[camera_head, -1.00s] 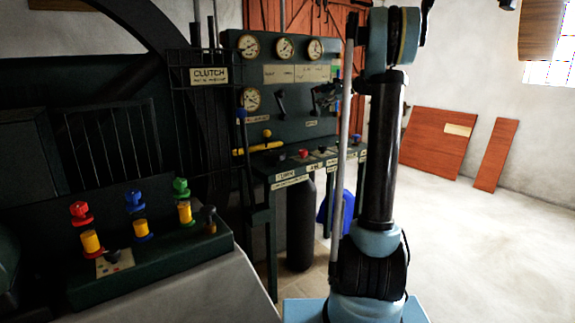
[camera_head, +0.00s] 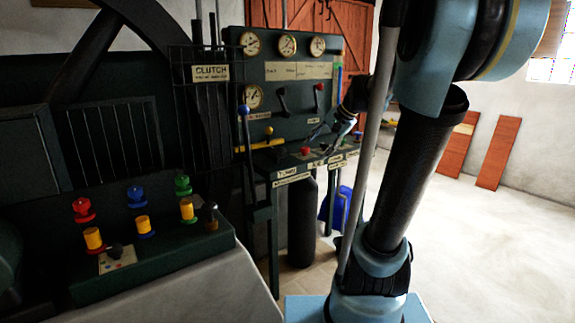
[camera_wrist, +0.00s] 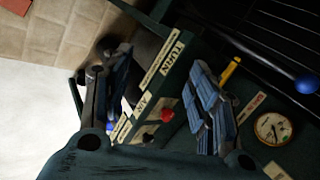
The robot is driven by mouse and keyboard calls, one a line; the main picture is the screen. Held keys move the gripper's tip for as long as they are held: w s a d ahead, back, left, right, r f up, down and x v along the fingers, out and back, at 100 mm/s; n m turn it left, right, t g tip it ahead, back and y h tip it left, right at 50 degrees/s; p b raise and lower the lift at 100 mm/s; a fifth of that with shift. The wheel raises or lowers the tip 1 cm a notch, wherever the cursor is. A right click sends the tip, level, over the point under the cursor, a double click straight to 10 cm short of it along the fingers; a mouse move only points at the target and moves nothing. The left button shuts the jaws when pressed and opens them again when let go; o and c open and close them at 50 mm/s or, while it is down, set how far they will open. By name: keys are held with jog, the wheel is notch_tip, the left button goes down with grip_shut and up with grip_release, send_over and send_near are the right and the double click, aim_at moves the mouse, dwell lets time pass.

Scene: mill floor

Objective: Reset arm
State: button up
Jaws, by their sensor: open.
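My arm rises at the right of the head view and leans right, hiding part of the room behind it. My gripper (camera_head: 335,128) shows small beside the arm, in front of the right side of the control panel (camera_head: 297,71). In the wrist view my gripper (camera_wrist: 163,92) has its two blue-padded fingers wide apart with nothing held between them. The TURN and AIR labels and a red knob (camera_wrist: 166,115) appear behind the gap. Whether a finger touches the panel cannot be told.
A desk (camera_head: 160,260) with coloured knobs stands at the left, beside a CLUTCH lever rack (camera_head: 209,110). A blue-knobbed lever (camera_head: 245,150) stands upright by the panel. A dark cylinder (camera_head: 302,225) is under the ledge. The floor (camera_head: 490,250) at right is clear.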

jog(key=s+d+f+n+g+h, duration=0.1)
jog(key=s+d+f+n+h, duration=0.1)
jog(key=s+f, duration=0.8)
jog(key=s+d+f+n+g+h, duration=0.1)
jog(key=s+d+f+n+h, duration=0.2)
jog(key=s+f, duration=0.7)
jog(key=s+d+n, duration=0.1)
jog(key=s+d, duration=0.1)
jog(key=s, duration=0.3)
jog(key=shift+s+d+n+h, duration=0.15)
jog(key=shift+d+n+h, duration=0.15)
jog(key=shift+n, duration=0.1)
jog(key=shift+w+f, duration=0.15)
jog(key=shift+w, duration=0.35)
